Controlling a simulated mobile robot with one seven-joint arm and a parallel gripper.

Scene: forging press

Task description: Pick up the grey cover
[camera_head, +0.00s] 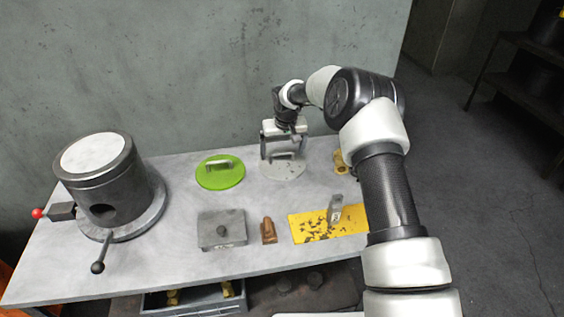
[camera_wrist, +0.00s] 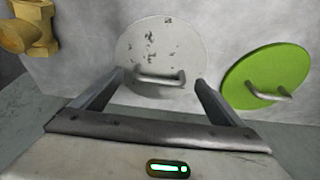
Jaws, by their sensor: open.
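The grey cover (camera_head: 283,171) is a flat round disc with a handle, lying on the table near its back edge. In the wrist view the grey cover (camera_wrist: 150,52) shows dark worn specks, and its bar handle (camera_wrist: 160,78) faces my gripper. My gripper (camera_head: 283,155) is over the grey cover, its fingers pointing down. In the wrist view my gripper (camera_wrist: 160,82) is open, with one finger on each side of the handle and nothing held. I cannot tell how far the fingertips are above the cover.
A green cover (camera_head: 220,172) with a handle lies just left of the grey one. A brass fitting (camera_head: 341,162) stands to the right. A grey block (camera_head: 222,229), a brown piece (camera_head: 268,231) and a yellow plate (camera_head: 318,226) lie in front. A dark cylindrical press (camera_head: 105,185) stands at left.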

